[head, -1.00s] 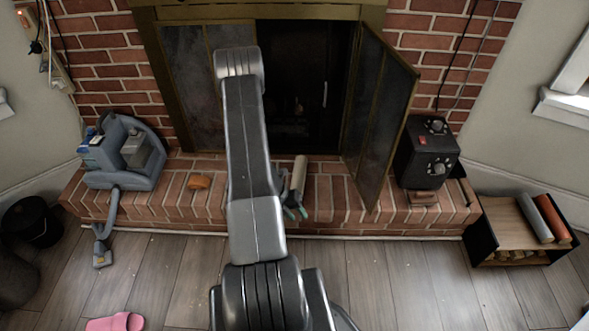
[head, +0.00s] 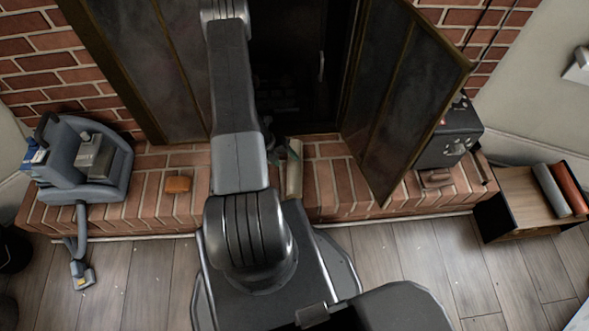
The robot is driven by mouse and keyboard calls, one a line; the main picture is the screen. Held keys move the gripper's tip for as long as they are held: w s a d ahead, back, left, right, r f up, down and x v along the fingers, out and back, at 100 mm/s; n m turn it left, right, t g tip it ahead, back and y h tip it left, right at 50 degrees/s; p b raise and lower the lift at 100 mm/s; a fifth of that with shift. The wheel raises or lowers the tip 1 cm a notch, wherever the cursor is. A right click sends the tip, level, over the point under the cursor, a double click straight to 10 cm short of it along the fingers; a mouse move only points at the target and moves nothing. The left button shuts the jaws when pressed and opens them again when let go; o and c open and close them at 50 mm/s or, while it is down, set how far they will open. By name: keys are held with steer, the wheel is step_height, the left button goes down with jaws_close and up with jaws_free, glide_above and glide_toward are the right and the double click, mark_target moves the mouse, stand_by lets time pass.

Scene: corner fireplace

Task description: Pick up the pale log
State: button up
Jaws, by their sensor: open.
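A pale log (head: 294,180) lies on the brick hearth, just right of my arm, with its length running roughly front to back. My gripper (head: 291,150) is mostly hidden behind my own arm. A greenish fingertip shows at the far end of the log, very close to it in the picture. I cannot tell whether it touches the log. My gripper is open, and nothing is seen held in it.
The open fireplace door (head: 410,95) stands out over the hearth on the right. A dark control box (head: 447,135) is beyond it. A grey machine (head: 88,165) and an orange block (head: 178,184) are left. A wooden crate (head: 515,205) at right bears grey and red-brown rolls.

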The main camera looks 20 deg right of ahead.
mark_target(290, 165)
steer(key=b+x, duration=0.1)
steer(key=x, duration=0.4)
steer(key=shift+s+f, duration=0.15)
steer(key=c, duration=1.1)
